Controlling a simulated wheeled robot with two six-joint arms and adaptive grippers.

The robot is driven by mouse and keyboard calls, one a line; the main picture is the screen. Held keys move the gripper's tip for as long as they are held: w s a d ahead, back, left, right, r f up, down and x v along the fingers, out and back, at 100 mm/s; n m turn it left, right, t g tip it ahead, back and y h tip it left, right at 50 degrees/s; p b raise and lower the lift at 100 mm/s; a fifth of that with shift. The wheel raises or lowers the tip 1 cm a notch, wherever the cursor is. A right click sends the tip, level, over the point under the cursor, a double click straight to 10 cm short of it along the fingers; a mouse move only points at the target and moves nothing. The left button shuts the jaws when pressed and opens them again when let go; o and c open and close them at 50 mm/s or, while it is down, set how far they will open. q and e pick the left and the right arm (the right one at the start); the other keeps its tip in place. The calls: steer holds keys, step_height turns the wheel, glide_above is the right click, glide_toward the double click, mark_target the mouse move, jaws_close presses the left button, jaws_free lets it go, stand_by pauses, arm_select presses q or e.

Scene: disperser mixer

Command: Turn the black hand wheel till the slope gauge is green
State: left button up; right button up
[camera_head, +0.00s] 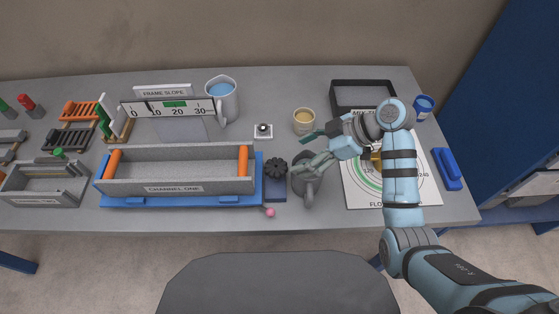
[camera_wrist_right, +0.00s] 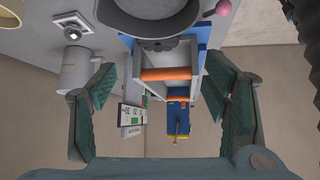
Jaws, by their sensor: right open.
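The black hand wheel (camera_head: 275,168) sits at the right end of the blue base (camera_head: 110,198) under the grey channel (camera_head: 183,185). The frame slope gauge (camera_head: 152,109) stands behind the channel, with a scale from 0 to 30 and a green patch near 20. I cannot make out its pointer. My right gripper (camera_head: 301,153) is open and empty, just right of the wheel and over a grey vessel (camera_head: 308,190). In the right wrist view its two fingers (camera_wrist_right: 163,66) are spread wide. My left gripper is not in view.
A blue-filled mug (camera_head: 222,98), a tan-filled cup (camera_head: 304,122) and a small white button box (camera_head: 263,131) stand behind the wheel. A pink ball (camera_head: 270,212) is near the front edge. A dark tray (camera_head: 362,87) is at the back right.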

mark_target(275, 166)
steer(key=x, duration=0.8)
steer(key=shift+w+a+f+b, duration=0.15)
steer(key=shift+w+f+b, duration=0.05)
steer(key=shift+w+b, duration=0.1)
steer(key=shift+a+f, duration=0.25)
steer(key=shift+f, duration=0.05)
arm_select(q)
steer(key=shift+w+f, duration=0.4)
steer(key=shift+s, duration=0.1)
arm_select(e)
steer(key=shift+s+r, duration=0.1)
